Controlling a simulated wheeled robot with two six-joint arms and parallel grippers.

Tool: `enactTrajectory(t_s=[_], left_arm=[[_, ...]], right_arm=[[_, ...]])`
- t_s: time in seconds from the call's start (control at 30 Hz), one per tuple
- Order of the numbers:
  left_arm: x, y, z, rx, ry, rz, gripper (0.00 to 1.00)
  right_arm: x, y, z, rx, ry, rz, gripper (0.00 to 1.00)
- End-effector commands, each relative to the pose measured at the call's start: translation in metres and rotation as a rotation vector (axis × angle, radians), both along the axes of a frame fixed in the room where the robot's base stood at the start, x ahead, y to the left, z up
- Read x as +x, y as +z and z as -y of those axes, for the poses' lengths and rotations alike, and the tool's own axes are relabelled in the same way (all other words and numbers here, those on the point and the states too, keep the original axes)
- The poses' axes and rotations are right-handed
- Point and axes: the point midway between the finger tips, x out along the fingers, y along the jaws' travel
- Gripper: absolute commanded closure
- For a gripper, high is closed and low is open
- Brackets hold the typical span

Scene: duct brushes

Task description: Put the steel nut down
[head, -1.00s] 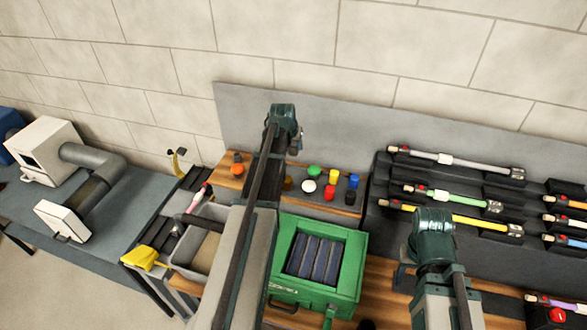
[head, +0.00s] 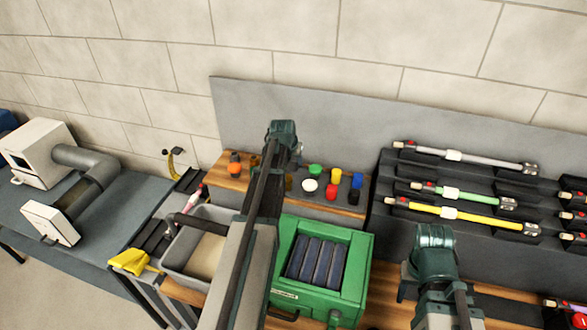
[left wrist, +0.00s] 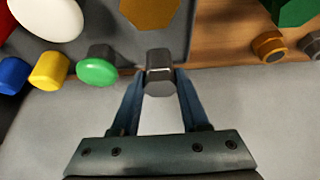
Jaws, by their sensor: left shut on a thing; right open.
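The steel nut (left wrist: 160,75), a grey six-sided piece, sits between the tips of my left gripper (left wrist: 159,84) in the left wrist view. The left gripper is shut on it. Behind it in that view are a dark strip, a wooden surface (left wrist: 225,40) and a brown hexagonal piece (left wrist: 150,10). I cannot tell whether the nut touches anything below. In the head view my left arm reaches over the raised shelf at the back, and its fingers are mostly hidden. My right gripper is open above the right part of the bench, its fingers largely hidden by my arm.
Green (left wrist: 97,66), yellow (left wrist: 50,70), blue (left wrist: 12,75) and white (left wrist: 45,15) caps stand beside the nut. A bronze ring (left wrist: 270,46) lies on the wood. A green box (head: 345,265) stands in front, a grey bin (head: 180,258) left, rods on a rack (head: 390,180) right.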

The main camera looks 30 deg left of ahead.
Motion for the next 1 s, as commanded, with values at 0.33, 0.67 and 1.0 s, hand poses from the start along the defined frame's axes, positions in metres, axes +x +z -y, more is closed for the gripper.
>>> enactTrajectory(t_s=[0.33, 0.67, 1.0], left_arm=[[0.0000, -0.0180, 0.0000, 0.000, 0.000, 0.000, 1.00], [0.0000, -0.0209, 0.0000, 0.000, 0.000, 0.000, 0.34], [0.0001, -0.0207, 0.0000, 0.000, 0.000, 0.000, 0.25]], right_arm=[[0.0000, -0.0179, 0.0000, 0.000, -0.001, 0.000, 0.50], [0.0001, -0.0209, 0.0000, 0.000, -0.001, 0.000, 0.50], [0.0000, -0.0206, 0.0000, 0.000, -0.001, 0.000, 0.50]])
